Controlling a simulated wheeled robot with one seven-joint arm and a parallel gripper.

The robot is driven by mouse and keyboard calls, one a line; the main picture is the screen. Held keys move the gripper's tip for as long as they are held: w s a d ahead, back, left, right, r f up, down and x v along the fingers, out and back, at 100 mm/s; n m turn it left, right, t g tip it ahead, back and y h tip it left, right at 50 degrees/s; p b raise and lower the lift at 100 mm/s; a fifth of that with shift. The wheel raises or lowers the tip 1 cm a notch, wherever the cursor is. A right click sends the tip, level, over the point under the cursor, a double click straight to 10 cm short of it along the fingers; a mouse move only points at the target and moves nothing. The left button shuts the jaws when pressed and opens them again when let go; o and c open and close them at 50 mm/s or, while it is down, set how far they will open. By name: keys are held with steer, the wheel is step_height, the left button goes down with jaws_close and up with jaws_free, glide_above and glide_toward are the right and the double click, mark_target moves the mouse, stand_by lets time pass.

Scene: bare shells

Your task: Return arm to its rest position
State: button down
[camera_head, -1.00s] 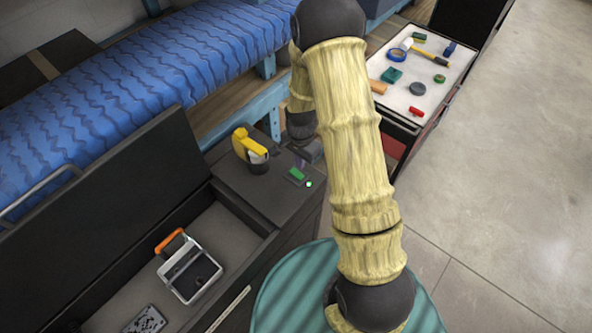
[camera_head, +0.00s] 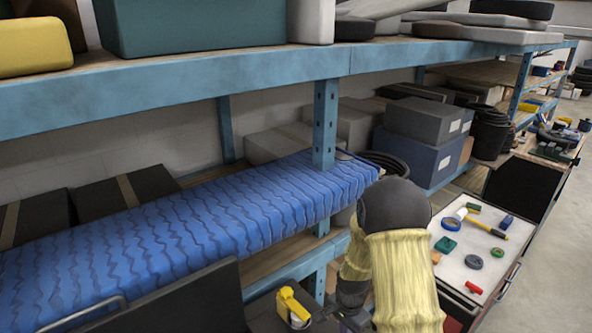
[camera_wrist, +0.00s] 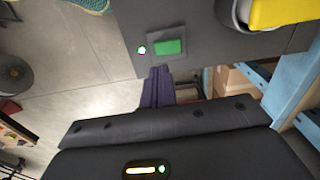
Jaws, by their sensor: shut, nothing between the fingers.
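My gripper (camera_wrist: 157,88) shows in the wrist view as dark purple fingers closed together, with nothing between them. It is close to the edge of a dark cabinet top (camera_wrist: 195,30); I cannot tell whether it touches it. In the head view my bamboo-like arm rises from the bottom edge at centre right, and its wrist end is partly hidden behind the arm and cut off by the frame.
A blue shelf post (camera_head: 325,125) stands behind my arm. A white-topped cart with small tools (camera_head: 462,275) is at right. Floor is open beyond it.

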steer(key=s+r+n+t+b, duration=0.2)
steer(key=s+r+n+b, duration=0.5)
steer(key=s+r+n, duration=0.3)
steer(key=s, duration=0.4)
steer(key=shift+s+r+t, duration=0.15)
steer(key=shift+r+t, duration=0.15)
steer(key=shift+r, duration=0.05)
steer(key=shift+a, duration=0.1)
